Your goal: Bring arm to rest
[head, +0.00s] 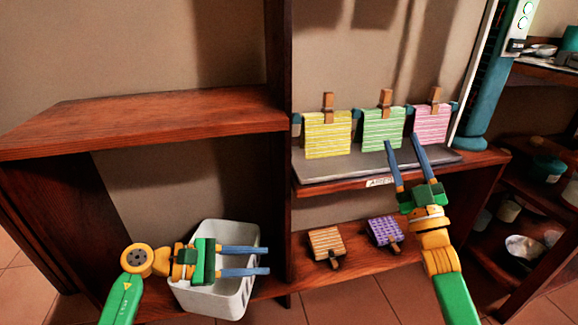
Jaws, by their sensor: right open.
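My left gripper (268,260) is at the lower left, in front of a white bin (215,302). Its two blue fingers are apart and point right, with nothing between them. My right gripper (402,140) is at the right, in front of the upper shelf. Its blue fingers are apart and point up toward the hanging cloths. The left arm is bent across the front of the bin, and the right arm reaches up from the lower right.
A yellow cloth (327,136), a green cloth (382,131) and a pink cloth (431,125) hang under wooden clips above a grey board (333,170). An orange cloth (326,241) and a purple cloth (384,231) lie on the lower shelf. A wooden post (278,60) divides the shelving.

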